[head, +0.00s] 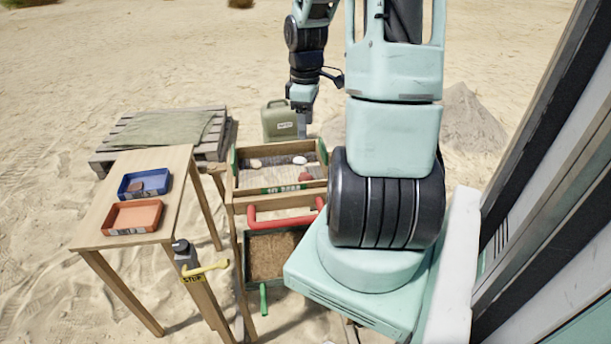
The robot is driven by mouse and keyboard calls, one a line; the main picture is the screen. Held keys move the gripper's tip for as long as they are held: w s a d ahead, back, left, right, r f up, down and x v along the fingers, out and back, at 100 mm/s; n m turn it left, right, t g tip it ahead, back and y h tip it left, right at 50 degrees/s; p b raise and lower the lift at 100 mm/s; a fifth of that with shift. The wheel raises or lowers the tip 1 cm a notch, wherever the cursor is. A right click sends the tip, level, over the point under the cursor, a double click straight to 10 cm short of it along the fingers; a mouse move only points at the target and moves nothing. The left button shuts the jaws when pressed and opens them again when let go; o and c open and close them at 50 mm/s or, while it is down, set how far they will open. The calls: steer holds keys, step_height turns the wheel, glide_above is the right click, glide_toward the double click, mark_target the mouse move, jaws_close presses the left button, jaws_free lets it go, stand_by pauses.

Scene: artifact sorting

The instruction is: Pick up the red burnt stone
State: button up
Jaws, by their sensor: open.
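A reddish stone (305,177) lies in the wooden sieve box (232,180), near the front right of its mesh floor. My gripper (304,130) hangs pointing down above the far right part of the box, behind the reddish stone and apart from it. Its fingers are small and dark in this view; it is open, and nothing shows between them. Another brownish-red stone (135,187) lies in the blue tray (157,179) on the table at left.
Pale stones (256,163) also lie in the sieve. An orange tray (132,217) sits on the wooden table (171,209). A green jerrycan (279,121) stands behind the sieve. A red handle (286,221) and a soil-filled tray (272,256) are in front and below.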

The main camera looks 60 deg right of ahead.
glide_above(306, 174)
steer(key=f, duration=1.1)
steer(key=shift+s+a, duration=0.15)
steer(key=shift+a, duration=0.25)
steer(key=shift+d+f+p, duration=0.15)
steer(key=shift+f+p, duration=0.05)
steer(key=shift+f, duration=1.25)
steer(key=shift+d+f+p, duration=0.15)
steer(key=shift+f+p, duration=0.05)
steer(key=shift+f, duration=1.25)
steer(key=c, duration=1.1)
